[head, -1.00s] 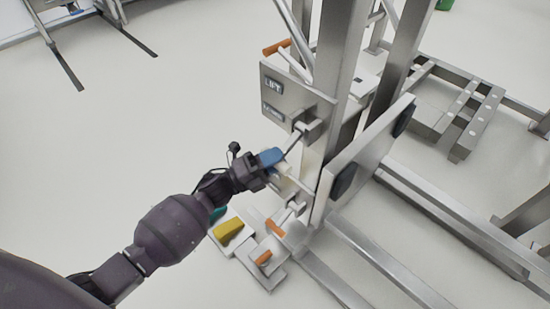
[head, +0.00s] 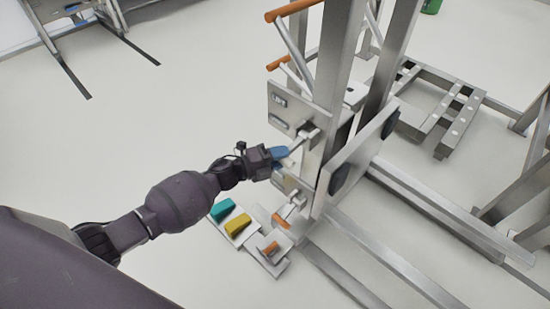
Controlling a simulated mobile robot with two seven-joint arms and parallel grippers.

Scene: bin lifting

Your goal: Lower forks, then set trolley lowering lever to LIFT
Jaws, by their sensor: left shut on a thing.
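My left gripper (head: 280,160) is shut at the end of the silver lowering lever (head: 297,142), with blue parts showing at its tips. The fingers hide the lever's end. The lever comes off a pivot on the trolley's mast (head: 334,80) and slants down to the left. A grey plate (head: 296,108) above the gripper carries a LIFT label (head: 279,100) over a LOWER label (head: 278,120). Steel beams (head: 400,268) run low toward the bottom right; I cannot tell which parts are the forks. My right gripper is not in view.
Orange handles (head: 292,10) are at the top. A steel rack (head: 440,115) stands behind.

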